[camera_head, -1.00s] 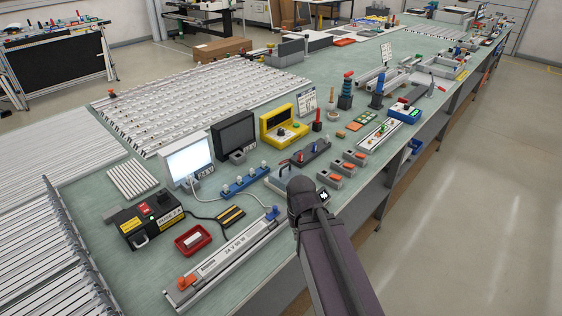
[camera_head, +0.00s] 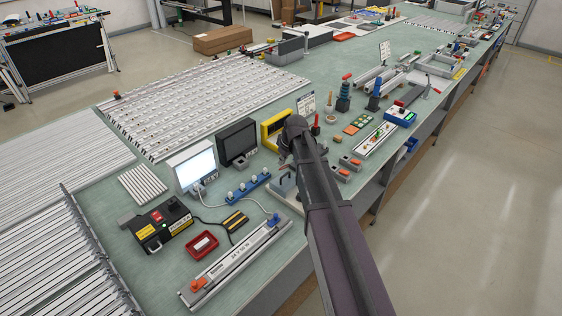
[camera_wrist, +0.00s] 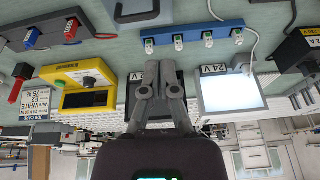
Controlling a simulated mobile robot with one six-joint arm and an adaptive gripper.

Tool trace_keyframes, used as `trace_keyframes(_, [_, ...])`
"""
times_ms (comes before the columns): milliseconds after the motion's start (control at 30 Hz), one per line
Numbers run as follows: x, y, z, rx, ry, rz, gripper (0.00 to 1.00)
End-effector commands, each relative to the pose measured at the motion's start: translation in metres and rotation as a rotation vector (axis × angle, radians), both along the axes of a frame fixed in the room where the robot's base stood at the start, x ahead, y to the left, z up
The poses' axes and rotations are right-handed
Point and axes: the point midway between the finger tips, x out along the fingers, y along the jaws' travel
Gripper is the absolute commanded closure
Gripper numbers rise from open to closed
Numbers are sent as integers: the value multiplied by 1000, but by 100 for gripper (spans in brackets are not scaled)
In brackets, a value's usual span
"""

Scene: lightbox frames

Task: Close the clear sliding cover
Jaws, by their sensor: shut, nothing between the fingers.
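My gripper (camera_wrist: 160,84) is shut and empty, with its two fingers close together in the wrist view. That view is upside down, and the fingers overlap the dark-screened monitor. In the head view my arm hides most of the gripper. A light grey block with a black U-shaped handle (camera_wrist: 137,12) is at the top of the wrist view, apart from the fingers. The grey block (camera_head: 284,187) also shows beside my arm in the head view. I cannot make out a clear cover for certain, nor whether it is on this block.
The lit monitor (camera_head: 193,168), the dark monitor (camera_head: 237,141) and a yellow device (camera_head: 271,127) stand near the gripper. A blue strip with several white knobs (camera_head: 248,186) lies before the monitors. A long rail (camera_head: 236,262) lies along the front edge.

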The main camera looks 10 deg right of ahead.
Motion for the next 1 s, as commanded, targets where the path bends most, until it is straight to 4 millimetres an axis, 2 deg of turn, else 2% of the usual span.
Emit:
trace_keyframes(33, [16,-1,12,3,-14,19,100])
trace_keyframes(200, [36,-2,22,3,-48,65,100])
trace_keyframes(733, [38,-1,20,4,-54,76,100])
trace_keyframes(1000, [41,2,9,4,-54,77,100])
